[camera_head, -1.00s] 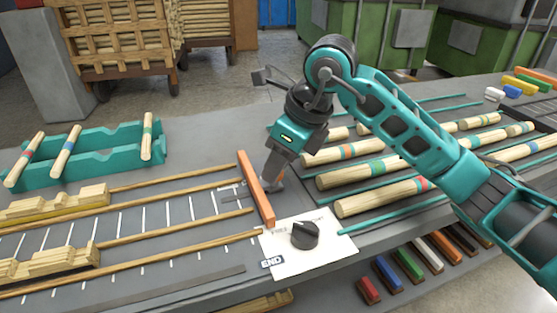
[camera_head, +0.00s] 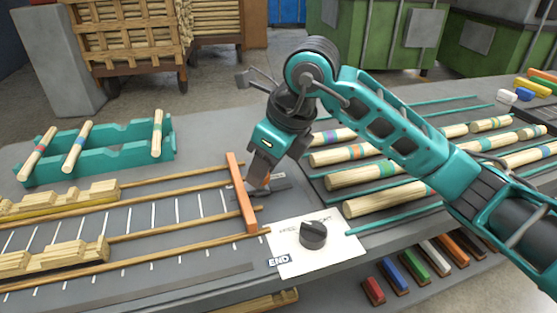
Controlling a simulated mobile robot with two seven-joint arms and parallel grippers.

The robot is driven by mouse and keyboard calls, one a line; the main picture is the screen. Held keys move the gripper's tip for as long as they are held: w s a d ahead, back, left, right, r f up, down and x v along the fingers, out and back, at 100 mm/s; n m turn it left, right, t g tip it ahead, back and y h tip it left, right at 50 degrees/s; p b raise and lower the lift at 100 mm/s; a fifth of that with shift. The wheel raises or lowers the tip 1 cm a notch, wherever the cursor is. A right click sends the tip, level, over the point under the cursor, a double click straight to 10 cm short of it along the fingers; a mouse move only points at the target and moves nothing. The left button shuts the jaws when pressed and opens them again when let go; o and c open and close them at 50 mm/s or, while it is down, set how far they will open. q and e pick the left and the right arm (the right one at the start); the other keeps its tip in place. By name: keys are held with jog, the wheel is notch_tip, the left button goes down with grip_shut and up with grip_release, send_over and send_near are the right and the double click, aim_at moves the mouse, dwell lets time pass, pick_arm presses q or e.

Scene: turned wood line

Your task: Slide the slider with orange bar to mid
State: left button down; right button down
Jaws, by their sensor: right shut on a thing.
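The slider with the orange bar (camera_head: 240,193) lies across the wooden rails (camera_head: 180,181), near their right end. White tick marks line the grey bed between the rails to its left. My right gripper (camera_head: 258,184) reaches down just to the right of the bar, touching the slider, and is shut on it. The fingertips and the part they grip are mostly hidden by the gripper itself. My left gripper is not in view.
A white card with a black knob (camera_head: 313,235) and an END label (camera_head: 279,260) lie right of the rails. Pale stepped wooden blocks (camera_head: 52,258) sit on the rails at left. A teal rack (camera_head: 100,158) stands behind. Turned rods (camera_head: 362,174) lie at right.

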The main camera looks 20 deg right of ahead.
jog(key=c, duration=0.8)
grip_release()
jog(key=shift+o, duration=0.2)
jog(key=p+v, duration=0.2)
jog(key=v, duration=1.1)
jog(key=shift+d+f, duration=0.1)
